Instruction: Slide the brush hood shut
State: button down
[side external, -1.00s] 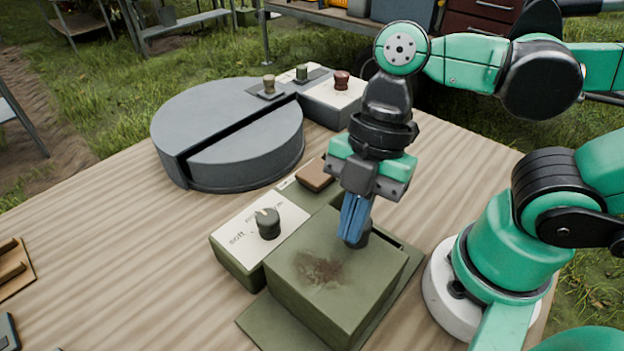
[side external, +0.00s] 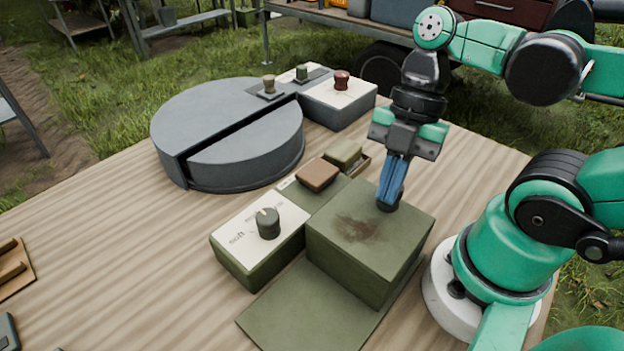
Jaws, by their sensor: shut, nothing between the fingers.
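The brush hood (side external: 365,265) is an olive-green box with a brown stain on its top. It sits on a flat green base plate (side external: 315,312), whose front part lies bare. My gripper (side external: 388,203) points down with its blue fingers shut and empty. Whatever lies under the hood is hidden.
Left of the hood is a green box with a cream panel (side external: 240,245) and a dark knob (side external: 268,223). Behind it are a brown block (side external: 317,176) and a green block (side external: 343,152). A grey round machine (side external: 240,150) stands at the back left.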

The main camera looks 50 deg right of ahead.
aim_at(371, 234)
jog(key=shift+a, duration=0.45)
jog(key=a, duration=0.3)
jog(key=shift+s+r, duration=0.25)
jog(key=shift+s, duration=0.05)
jog(key=s+v, duration=0.1)
jog(key=v, duration=0.9)
jog(key=w+d+f+m+t+h, duration=0.1)
jog(key=w+f+m+t, duration=0.1)
jog(key=m, duration=0.4)
jog(key=w+d+f+m+t+h, duration=0.1)
jog(key=w+f+m+t, duration=0.1)
jog(key=w+m, duration=0.3)
jog(key=w+d+f+m+t+h, duration=0.1)
jog(key=w+f+m+t, duration=0.1)
jog(key=w+f+m, duration=0.2)
jog(key=shift+w+d+m+t+h, duration=0.1)
jog(key=shift+d+m+t+h, duration=0.1)
jog(key=shift+m, duration=0.45)
jog(key=shift+w+d+m+t+h, duration=0.1)
jog(key=shift+d+m+t, duration=0.1)
jog(key=shift+m, duration=0.45)
jog(key=shift+w+d+f+m+t, duration=0.1)
jog(key=shift+w+m+t, duration=0.15)
jog(key=shift+m, duration=0.3)
jog(key=shift+w+f+m+t, duration=0.15)
jog(key=shift+m+t, duration=0.1)
jog(key=shift+m, duration=0.3)
